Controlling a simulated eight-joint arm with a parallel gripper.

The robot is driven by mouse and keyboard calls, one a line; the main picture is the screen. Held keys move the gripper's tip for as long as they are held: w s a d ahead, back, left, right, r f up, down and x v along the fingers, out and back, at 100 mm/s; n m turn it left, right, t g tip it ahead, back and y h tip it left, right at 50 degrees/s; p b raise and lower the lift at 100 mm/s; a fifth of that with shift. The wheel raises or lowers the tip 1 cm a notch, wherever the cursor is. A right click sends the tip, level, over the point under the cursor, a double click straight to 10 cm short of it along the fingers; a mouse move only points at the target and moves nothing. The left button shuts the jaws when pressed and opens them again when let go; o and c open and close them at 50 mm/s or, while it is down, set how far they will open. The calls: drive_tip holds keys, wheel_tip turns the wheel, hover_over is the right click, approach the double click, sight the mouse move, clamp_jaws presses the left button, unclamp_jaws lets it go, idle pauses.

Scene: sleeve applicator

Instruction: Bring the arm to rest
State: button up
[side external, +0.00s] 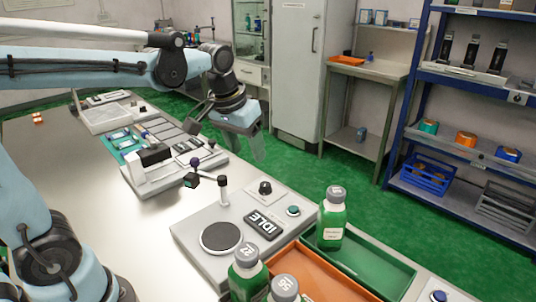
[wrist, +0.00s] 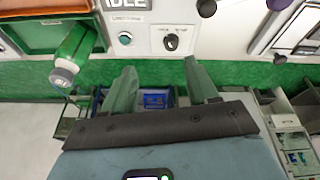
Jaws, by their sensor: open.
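My gripper (side external: 258,150) hangs in the air above the far edge of the bench, pointing down, with its fingers apart. In the wrist view my gripper (wrist: 162,82) shows two separated fingers with nothing between them; the floor and a blue crate (wrist: 155,101) show far below. The sleeve applicator (side external: 190,245) stands on the bench nearer the camera, with a round dark disc (side external: 221,236) and a display reading IDLE (side external: 263,224). My gripper is apart from it. A dark knob (wrist: 170,42) and a green button (wrist: 125,38) show in the wrist view.
A green bottle (side external: 333,222) stands upright in a green tray (side external: 385,272). Two more bottles (side external: 247,275) stand near an orange tray (side external: 325,278). Racks and strips (side external: 175,140) lie farther back.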

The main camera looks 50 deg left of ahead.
drive_tip(key=s+d+f+m+t, duration=0.2)
drive_tip(key=s+f+t, duration=0.1)
drive_tip(key=s, duration=0.5)
drive_tip(key=shift+s+f+t, duration=0.3)
drive_tip(key=shift+f+t, duration=0.1)
drive_tip(key=shift+f, duration=0.35)
